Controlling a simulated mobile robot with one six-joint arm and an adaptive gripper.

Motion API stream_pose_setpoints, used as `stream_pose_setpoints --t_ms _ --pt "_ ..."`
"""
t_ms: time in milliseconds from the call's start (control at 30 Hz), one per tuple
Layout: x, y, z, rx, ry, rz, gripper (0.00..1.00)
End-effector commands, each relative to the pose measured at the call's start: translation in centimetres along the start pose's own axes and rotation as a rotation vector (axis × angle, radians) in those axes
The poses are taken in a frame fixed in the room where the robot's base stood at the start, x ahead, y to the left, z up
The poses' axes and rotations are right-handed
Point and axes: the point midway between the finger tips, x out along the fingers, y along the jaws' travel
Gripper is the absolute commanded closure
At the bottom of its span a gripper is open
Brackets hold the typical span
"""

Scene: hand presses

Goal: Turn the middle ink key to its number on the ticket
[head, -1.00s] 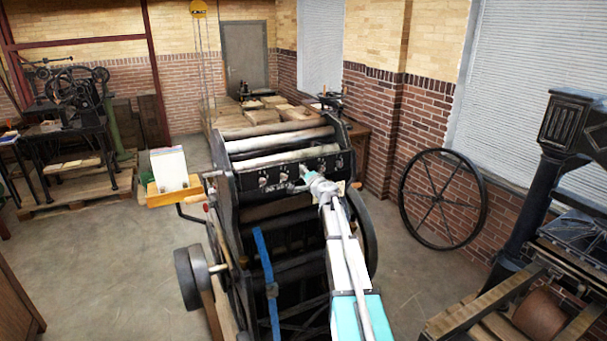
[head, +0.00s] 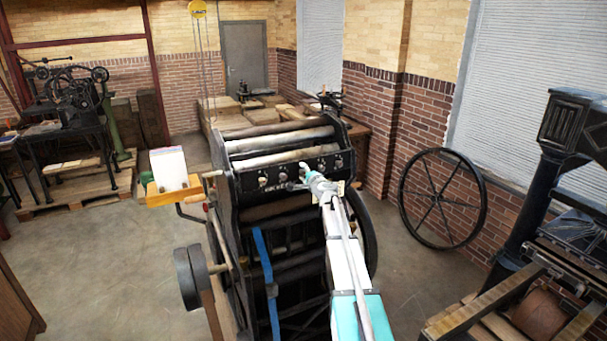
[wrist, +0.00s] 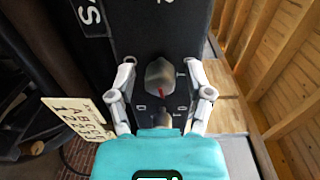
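A row of ink keys runs along the black panel (head: 254,185) of the press; left keys (head: 265,182) and right keys (head: 338,163) show on either side of my gripper (head: 304,174), which covers the panel's middle. In the wrist view, a grey key (wrist: 158,75) with a red mark sits between the fingers of my gripper (wrist: 160,72). The fingers are open, one on each side, with gaps to the key. Small dial marks around it are too small to read. A cream card (wrist: 75,122) with letters and digits, partly hidden, shows at left.
A wooden holder (head: 174,197) with white paper (head: 168,165) is on the press's left side. A flywheel (head: 442,199) leans on the brick wall at right. Another press (head: 560,190) stands at far right. Floor is clear at left.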

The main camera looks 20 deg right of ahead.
Motion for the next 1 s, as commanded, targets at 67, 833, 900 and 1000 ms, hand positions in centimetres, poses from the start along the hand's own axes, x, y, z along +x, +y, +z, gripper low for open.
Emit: stream_pose_setpoints --t_ms 67,833,900,1000 --pt "0.0 0.0 0.04 0.0 -0.001 0.0 0.31" --pt "0.02 -0.02 0.1 -0.163 0.004 -0.001 0.31" --pt "0.03 -0.03 0.11 -0.207 0.005 -0.002 0.31" --pt "0.03 -0.03 0.12 -0.27 0.007 -0.002 0.31"
